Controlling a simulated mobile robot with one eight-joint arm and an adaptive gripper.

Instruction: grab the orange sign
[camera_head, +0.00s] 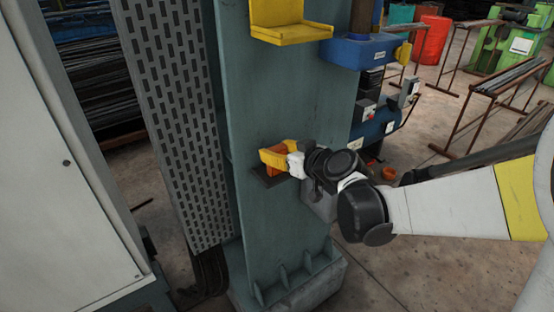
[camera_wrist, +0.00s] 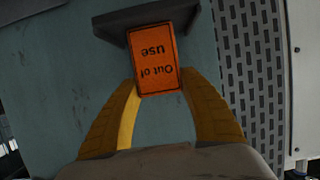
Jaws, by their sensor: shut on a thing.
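The orange sign (camera_wrist: 154,61) reads "Out of use" and shows upside down in the wrist view. Its top end overlaps a small dark ledge (camera_wrist: 118,22) on the grey-green machine column. My gripper (camera_wrist: 157,90) has its two yellow fingers shut on the near end of the sign, one on each side. In the head view the sign (camera_head: 278,174) is a small orange patch between the yellow fingers of my gripper (camera_head: 273,160), just above the dark ledge (camera_head: 263,179). Whether the sign still touches the ledge cannot be told.
The column (camera_head: 285,105) stands right behind the sign. A yellow bracket (camera_head: 290,34) and a blue machine part (camera_head: 360,50) jut out above. A perforated panel (camera_head: 175,110) and a pale cabinet (camera_head: 60,170) stand to the left. Open floor (camera_head: 420,275) lies at the lower right.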

